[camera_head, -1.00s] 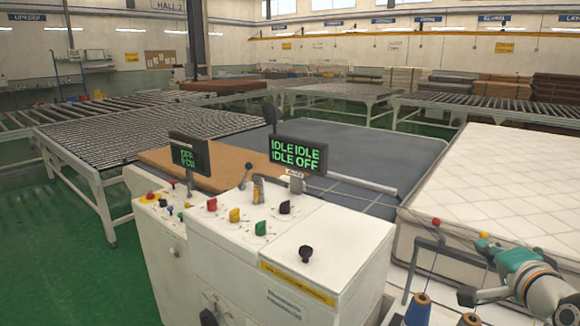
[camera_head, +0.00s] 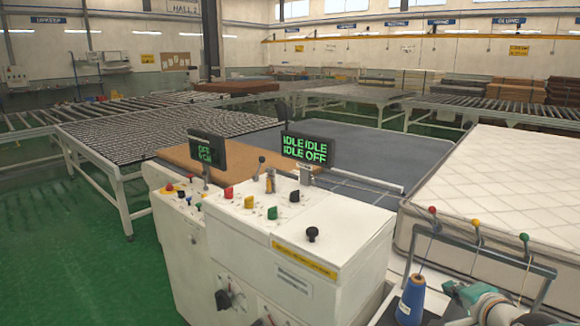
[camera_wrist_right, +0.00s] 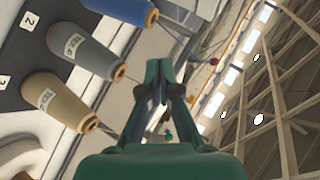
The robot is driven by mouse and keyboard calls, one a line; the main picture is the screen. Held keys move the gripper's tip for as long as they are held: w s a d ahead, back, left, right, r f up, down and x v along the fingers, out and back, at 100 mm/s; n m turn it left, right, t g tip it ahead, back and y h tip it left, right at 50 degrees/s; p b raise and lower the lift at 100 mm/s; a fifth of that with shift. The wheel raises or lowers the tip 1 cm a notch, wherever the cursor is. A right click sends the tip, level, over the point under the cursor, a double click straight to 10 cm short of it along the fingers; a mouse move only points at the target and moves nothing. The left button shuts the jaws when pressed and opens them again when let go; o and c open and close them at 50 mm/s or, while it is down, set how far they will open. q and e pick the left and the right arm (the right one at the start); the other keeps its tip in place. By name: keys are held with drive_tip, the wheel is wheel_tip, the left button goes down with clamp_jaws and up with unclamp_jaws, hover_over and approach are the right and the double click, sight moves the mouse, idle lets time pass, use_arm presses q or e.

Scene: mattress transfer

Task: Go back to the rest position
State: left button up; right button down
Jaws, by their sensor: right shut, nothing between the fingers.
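My right gripper (camera_head: 452,290) is low at the right of the head view, beside a blue thread cone and in front of the thread stand. Only part of its arm shows above the lower picture edge. In the right wrist view the green and black fingers (camera_wrist_right: 160,72) are together, with nothing held between them. My left gripper is in neither view.
A white control console (camera_head: 300,240) with knobs and displays reading IDLE and OFF stands in the middle. The thread stand (camera_head: 480,240), blue cone (camera_head: 411,300) and white mattress (camera_head: 505,180) are at the right.

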drive_tip(key=s+a+f+n+g+y, duration=0.25)
drive_tip(key=a+f, duration=0.35)
drive_tip(key=f, duration=0.6)
drive_tip(key=s+a+f+n+g+y, duration=0.1)
drive_tip(key=a+f+g, duration=0.35)
drive_tip(key=f, duration=0.75)
drive_tip(key=s+a+f+n+g+y, duration=0.1)
drive_tip(key=s+a+f+n, duration=0.4)
drive_tip(key=s, duration=0.5)
drive_tip(key=s+a+f+n+g+y, duration=0.1)
drive_tip(key=s+a+f+n+g, duration=0.3)
drive_tip(key=s+a+f, duration=0.5)
drive_tip(key=shift+s+f+n, duration=0.35)
drive_tip(key=shift+s+f, duration=0.2)
drive_tip(key=shift+f, duration=0.65)
